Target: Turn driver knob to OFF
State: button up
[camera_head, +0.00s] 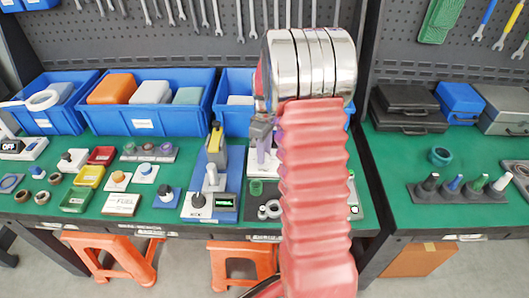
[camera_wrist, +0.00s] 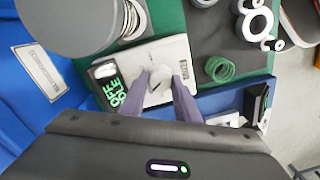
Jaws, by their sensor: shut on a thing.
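The driver is a white box (camera_wrist: 176,50) in the wrist view, with a dark screen (camera_wrist: 110,88) showing green letters that are hard to read for sure. Its pale round knob (camera_wrist: 159,86) sits between the two grey-purple fingers of my gripper (camera_wrist: 161,80). The fingers are closed on the knob's sides. In the head view, my gripper (camera_head: 262,138) points down over the white driver (camera_head: 262,162) on the green bench. My red arm sleeve and silver joint cover much of that area.
A green coil (camera_wrist: 219,69) and white-and-black rings (camera_wrist: 255,22) lie beside the driver. A large grey round body (camera_wrist: 70,20) rises close by. Blue bins (camera_head: 160,122) line the bench's back. A yellow-handled device (camera_head: 216,145) stands left of the driver.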

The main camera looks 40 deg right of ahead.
jog(key=shift+w+r+n, duration=0.1)
jog(key=shift+n, duration=0.5)
jog(key=o, duration=1)
jog(key=shift+o, duration=0.2)
notch_tip(320, 180, up, 14)
jog(key=shift+d+f, duration=0.2)
jog(key=shift+w, duration=0.1)
